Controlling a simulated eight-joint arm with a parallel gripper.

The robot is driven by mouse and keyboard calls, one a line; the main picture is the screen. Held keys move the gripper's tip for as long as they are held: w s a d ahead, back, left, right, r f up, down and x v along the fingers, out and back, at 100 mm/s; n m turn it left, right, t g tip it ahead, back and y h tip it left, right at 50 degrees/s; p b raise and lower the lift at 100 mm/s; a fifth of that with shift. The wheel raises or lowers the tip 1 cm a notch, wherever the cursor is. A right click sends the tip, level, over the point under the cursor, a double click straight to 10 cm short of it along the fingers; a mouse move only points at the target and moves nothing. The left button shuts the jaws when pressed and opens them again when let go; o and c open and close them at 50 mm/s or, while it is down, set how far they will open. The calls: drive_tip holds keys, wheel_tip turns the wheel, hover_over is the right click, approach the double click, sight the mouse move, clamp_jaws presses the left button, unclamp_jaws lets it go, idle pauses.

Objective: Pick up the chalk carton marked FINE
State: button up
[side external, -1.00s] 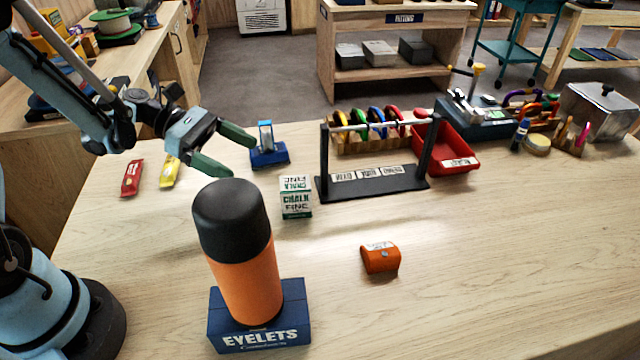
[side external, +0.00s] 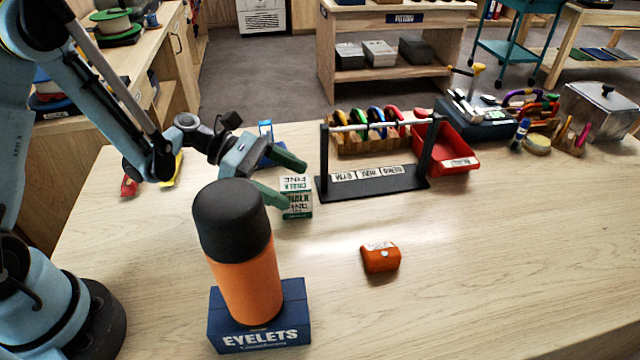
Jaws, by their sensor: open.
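The chalk carton marked FINE (side external: 297,198) is a small white and green box standing upright on the wooden table, left of the black rack. My gripper (side external: 296,183) has green fingers and is open at the carton. One finger reaches past its upper far side and the other overlaps its left edge in the picture. I cannot tell whether either finger touches it. The near finger hides part of the carton's left side.
An orange bottle with a black cap (side external: 240,250) stands on the blue EYELETS box (side external: 258,330), in front of my gripper. A black rack (side external: 375,181), a red bin (side external: 455,158) and an orange pouch (side external: 380,258) are nearby. The right front table is clear.

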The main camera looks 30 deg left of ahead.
drive_tip(key=c, duration=1.4)
drive_tip(key=shift+r, duration=0.15)
